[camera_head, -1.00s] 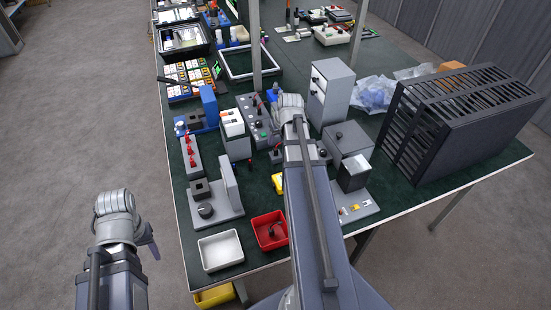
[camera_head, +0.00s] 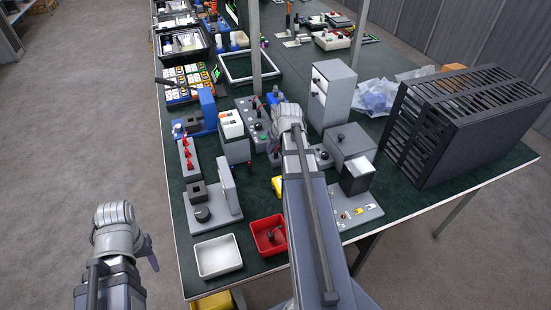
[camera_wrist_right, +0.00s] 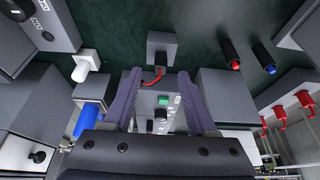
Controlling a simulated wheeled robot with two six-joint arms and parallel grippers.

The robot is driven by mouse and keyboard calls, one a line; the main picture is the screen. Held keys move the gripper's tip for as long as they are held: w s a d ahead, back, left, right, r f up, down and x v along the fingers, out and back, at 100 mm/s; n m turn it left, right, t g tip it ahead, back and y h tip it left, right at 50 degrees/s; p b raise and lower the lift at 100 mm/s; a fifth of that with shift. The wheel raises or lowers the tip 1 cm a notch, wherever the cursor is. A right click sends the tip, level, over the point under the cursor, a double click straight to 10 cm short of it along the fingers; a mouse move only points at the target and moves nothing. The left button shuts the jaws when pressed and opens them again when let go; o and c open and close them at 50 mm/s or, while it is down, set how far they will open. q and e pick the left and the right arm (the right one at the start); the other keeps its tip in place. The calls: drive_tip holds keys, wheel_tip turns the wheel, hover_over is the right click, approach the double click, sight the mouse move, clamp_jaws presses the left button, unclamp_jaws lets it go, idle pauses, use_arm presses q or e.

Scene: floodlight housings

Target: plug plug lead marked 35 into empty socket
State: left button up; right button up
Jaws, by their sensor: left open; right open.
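No number 35 is legible, and I cannot tell which socket is empty. In the right wrist view my right gripper (camera_wrist_right: 158,76) is open, with its two purple-grey fingers apart. A short red lead (camera_wrist_right: 154,80) shows between the fingertips, by a small dark grey block (camera_wrist_right: 162,46); I see no grip on it. A grey panel with a green button (camera_wrist_right: 163,100) lies beyond the fingers. In the head view the right gripper (camera_head: 274,143) is mostly hidden by my wrist, above the table's equipment. My left gripper (camera_head: 150,254) is open, off the table at the left, mostly hidden.
A white tray (camera_head: 218,272) and a red tray (camera_head: 256,246) with a dark item stand at the front edge. A black slatted housing (camera_head: 465,125) is at right. Grey boxes (camera_head: 333,95) crowd the right arm.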

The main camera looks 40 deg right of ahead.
sight(276, 152)
drive_tip(key=b+x, duration=0.2)
drive_tip(key=x, duration=0.1)
drive_tip(key=shift+f, duration=0.35)
drive_tip(key=shift+r, duration=0.1)
drive_tip(key=shift+s, duration=0.1)
clamp_jaws()
